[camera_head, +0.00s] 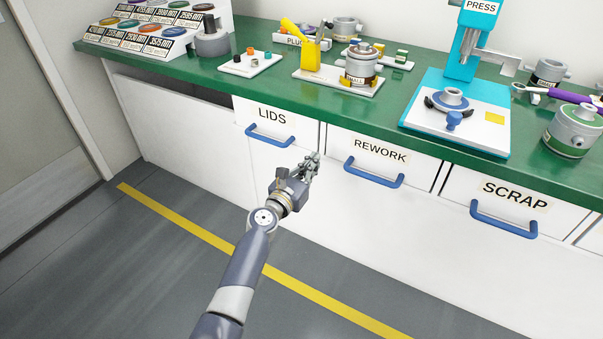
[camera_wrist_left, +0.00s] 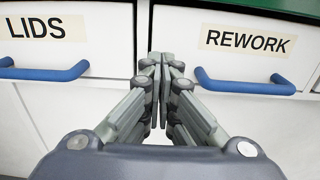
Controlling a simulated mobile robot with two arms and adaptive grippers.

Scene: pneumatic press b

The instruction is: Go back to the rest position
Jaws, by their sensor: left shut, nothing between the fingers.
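My left gripper (camera_head: 312,162) is in front of the bench drawers, between the LIDS drawer (camera_head: 297,133) and the REWORK drawer (camera_head: 341,146). In the left wrist view its fingers (camera_wrist_left: 160,65) are together with nothing between them. The wrist view shows the blue LIDS handle (camera_wrist_left: 45,74) to the left and the blue REWORK handle (camera_wrist_left: 245,87) to the right, both apart from the fingers. Both drawers look closed. My right gripper is in neither view.
The green bench top (camera_head: 395,92) carries a teal press (camera_head: 463,85), a canister marked SMALL (camera_head: 362,62), a yellow holder (camera_head: 311,55) and a green-banded canister (camera_head: 572,132). The SCRAP drawer (camera_head: 560,216) is at the right. The floor (camera_head: 150,270) with a yellow line (camera_head: 205,235) is clear.

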